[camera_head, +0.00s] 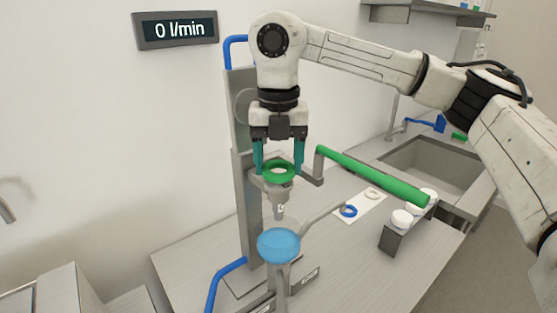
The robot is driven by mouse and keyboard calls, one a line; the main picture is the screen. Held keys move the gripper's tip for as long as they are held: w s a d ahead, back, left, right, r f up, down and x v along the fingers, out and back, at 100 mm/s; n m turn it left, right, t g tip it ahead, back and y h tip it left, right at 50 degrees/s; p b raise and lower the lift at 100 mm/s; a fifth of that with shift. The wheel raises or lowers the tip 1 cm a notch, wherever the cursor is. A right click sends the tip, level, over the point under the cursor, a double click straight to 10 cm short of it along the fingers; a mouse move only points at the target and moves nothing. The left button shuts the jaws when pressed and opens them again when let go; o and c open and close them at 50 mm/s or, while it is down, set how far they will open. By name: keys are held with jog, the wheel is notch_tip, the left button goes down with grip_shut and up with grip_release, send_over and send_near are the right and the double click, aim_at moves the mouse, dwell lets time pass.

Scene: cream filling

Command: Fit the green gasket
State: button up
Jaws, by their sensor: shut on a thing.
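The green gasket (279,171) is a ring between the teal fingers of my gripper (279,168). My gripper points down and is shut on the gasket. The gasket lies roughly level, directly above a grey metal fitting (278,192) on the filling column (246,190). I cannot tell whether the gasket touches the fitting or hovers just over it. Below the fitting is a small nozzle, and under that a blue round bowl or disc (279,246).
A long green handle (372,177) sticks out to the right of the fitting. A white mat (361,207) holds a blue ring (348,211) and a pale ring (372,194). White round pieces sit on a grey stand (405,235). A sink (430,165) lies behind. The display (176,30) reads 0 l/min.

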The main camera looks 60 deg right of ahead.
jog(key=shift+f+b, duration=0.85)
jog(key=shift+b, duration=0.65)
dwell(2.2)
jog(key=o, duration=1.1)
jog(key=shift+r, duration=0.1)
jog(key=shift+r+p, duration=1.9)
jog(key=shift+r, duration=1.6)
jog(key=shift+f, duration=0.1)
